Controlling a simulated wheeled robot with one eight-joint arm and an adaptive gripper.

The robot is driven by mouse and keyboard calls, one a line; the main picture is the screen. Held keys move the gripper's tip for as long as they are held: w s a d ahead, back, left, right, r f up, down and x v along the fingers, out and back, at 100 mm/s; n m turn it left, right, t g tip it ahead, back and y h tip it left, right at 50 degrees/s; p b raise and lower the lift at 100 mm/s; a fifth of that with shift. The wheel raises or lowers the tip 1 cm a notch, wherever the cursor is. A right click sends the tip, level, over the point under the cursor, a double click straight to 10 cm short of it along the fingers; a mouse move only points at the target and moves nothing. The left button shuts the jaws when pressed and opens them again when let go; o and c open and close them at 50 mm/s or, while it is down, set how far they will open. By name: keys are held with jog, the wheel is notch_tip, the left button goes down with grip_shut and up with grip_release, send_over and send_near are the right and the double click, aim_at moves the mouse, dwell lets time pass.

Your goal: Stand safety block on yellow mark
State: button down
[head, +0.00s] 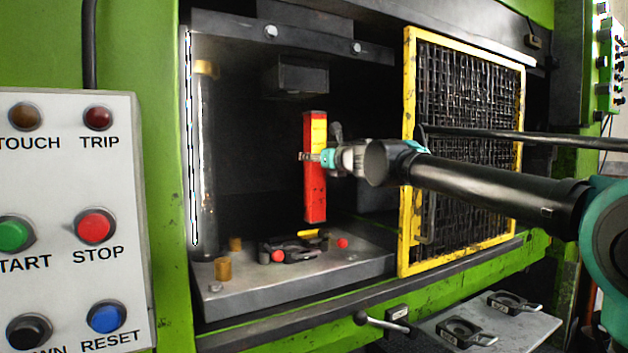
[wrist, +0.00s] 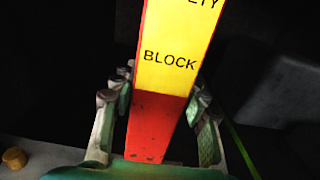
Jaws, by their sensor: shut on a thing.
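The safety block (head: 315,195) is a tall red bar with a yellow lettered face, inside the press opening. My gripper (head: 325,157) is shut on it near mid-height and holds it upright. In the wrist view the block (wrist: 172,60) stands between the two fingers of my gripper (wrist: 160,108), with the word BLOCK readable. The block's lower end appears above the press bed (head: 300,280), close to a yellow patch (head: 318,233) that may be the yellow mark. The patch is partly hidden by dark tooling, and the exact gap is hard to judge.
Dark tooling (head: 290,250) with red knobs lies on the bed. Brass posts (head: 222,269) stand at its left. A yellow-framed mesh guard (head: 410,150) is to the right, close to my arm. The upper ram (head: 298,78) hangs above. A control panel (head: 70,180) is at left.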

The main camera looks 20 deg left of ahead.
jog(key=shift+f, duration=2.3)
jog(key=c, duration=0.8)
grip_release()
jog(key=shift+f, duration=0.15)
jog(key=shift+c, duration=0.2)
send_near(319, 173)
jog(key=shift+a, duration=0.15)
